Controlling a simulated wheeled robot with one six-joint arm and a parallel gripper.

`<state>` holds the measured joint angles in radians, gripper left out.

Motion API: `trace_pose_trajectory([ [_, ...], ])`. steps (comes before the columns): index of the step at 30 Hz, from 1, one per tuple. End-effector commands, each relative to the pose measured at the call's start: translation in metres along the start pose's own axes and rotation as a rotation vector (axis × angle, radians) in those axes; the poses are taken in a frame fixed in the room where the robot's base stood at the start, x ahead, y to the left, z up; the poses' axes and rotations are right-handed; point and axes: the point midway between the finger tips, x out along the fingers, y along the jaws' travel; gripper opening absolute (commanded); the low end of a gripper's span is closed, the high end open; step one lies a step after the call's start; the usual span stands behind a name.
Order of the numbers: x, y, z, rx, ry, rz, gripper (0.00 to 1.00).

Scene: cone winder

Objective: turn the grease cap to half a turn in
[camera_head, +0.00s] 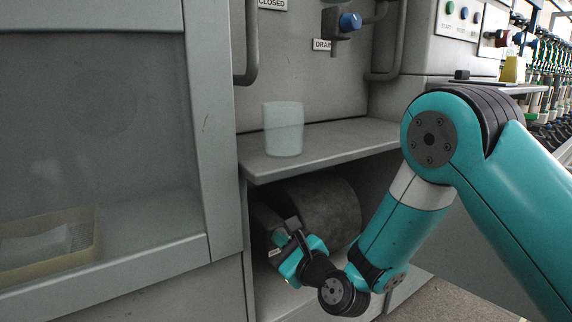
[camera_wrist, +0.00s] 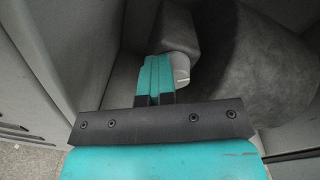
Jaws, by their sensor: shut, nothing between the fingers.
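In the wrist view, what looks like the grease cap, a small pale grey round end (camera_wrist: 181,68), sticks out from a grey block (camera_wrist: 177,28) beside the large dark drum. My gripper (camera_wrist: 157,62) is shut and empty, its teal fingers together just left of the cap. I cannot tell whether they touch it. In the head view, my gripper (camera_head: 282,240) reaches into the low bay under the shelf, in front of the dark housing. The cap cannot be made out there, and its turn marking is not readable.
The large drum (camera_head: 325,208) fills the bay's back. A shelf (camera_head: 330,147) lies above, with a pale translucent cup (camera_head: 283,129) on it. A blue-knobbed drain tap (camera_head: 350,21) is higher up. A glazed cabinet door (camera_head: 100,120) stands at left.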

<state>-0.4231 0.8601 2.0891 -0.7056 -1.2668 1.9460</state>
Motion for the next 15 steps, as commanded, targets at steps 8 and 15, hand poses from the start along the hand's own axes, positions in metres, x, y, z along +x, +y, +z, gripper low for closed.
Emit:
trace_pose_trajectory([
  [8, 0.0089, -0.0279, 0.0034, -0.029, -0.028, -0.062, 0.0],
  [15, 0.0101, -0.0264, 0.0058, -0.028, -0.031, -0.059, 0.0],
])
